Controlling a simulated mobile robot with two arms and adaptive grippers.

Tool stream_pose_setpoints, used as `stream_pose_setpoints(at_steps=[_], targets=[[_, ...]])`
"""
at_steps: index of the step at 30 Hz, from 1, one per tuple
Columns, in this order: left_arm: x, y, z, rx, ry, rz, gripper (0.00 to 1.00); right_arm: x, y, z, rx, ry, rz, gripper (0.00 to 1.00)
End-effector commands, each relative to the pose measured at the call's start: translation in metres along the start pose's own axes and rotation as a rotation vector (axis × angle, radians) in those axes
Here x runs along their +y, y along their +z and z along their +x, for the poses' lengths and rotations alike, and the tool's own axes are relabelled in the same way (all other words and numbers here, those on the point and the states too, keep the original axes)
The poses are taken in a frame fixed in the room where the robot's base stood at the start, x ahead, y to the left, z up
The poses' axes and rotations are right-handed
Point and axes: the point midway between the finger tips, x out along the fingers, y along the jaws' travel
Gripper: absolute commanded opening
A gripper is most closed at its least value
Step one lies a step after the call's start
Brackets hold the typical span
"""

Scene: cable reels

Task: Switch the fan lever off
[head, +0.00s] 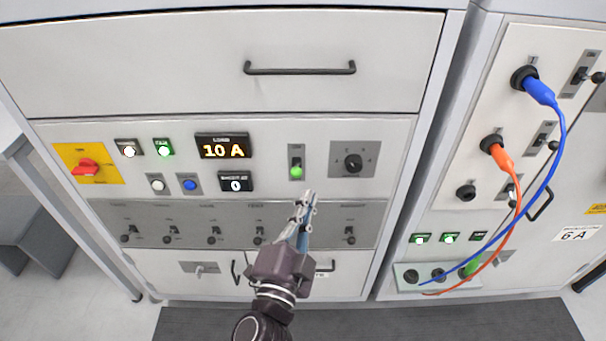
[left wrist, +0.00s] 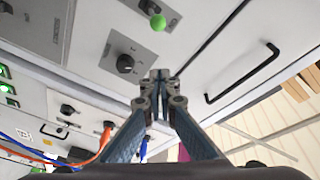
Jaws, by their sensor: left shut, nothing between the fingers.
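A lever with a green ball tip (head: 296,172) is on a small grey plate in the middle of the cabinet's control panel. Its label is too small to read, so I cannot be sure it is the fan lever. The ball hangs at the lower part of the plate. It also shows at the top of the left wrist view (left wrist: 157,22). My left gripper (head: 306,200) is shut and empty, just below and slightly right of the ball, apart from it in the picture. My right gripper is not in view.
A black rotary knob (head: 353,163) is right of the green-tipped lever. A grey strip (head: 190,212) with several small dark levers runs below. A red switch (head: 85,167) is at left. Blue (head: 540,92) and orange (head: 502,157) cables hang on the right cabinet.

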Motion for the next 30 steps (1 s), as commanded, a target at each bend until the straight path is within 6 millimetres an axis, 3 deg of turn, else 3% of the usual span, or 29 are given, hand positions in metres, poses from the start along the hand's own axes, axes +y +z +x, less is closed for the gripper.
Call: stream_pose_setpoints(at_steps=[8, 22, 24, 30], targets=[[-0.002, -0.001, 0.012, 0.0, 0.0, 0.0, 0.0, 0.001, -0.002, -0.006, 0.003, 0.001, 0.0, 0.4], [-0.001, -0.001, 0.103, 0.0, 0.001, -0.001, 0.0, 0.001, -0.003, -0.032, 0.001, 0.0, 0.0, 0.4], [0.002, 0.015, 0.096, -0.006, 0.004, 0.001, 0.0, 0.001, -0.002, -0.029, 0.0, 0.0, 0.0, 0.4], [0.002, 0.035, 0.089, -0.002, 0.002, -0.002, 0.0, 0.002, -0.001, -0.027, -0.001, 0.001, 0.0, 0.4]])
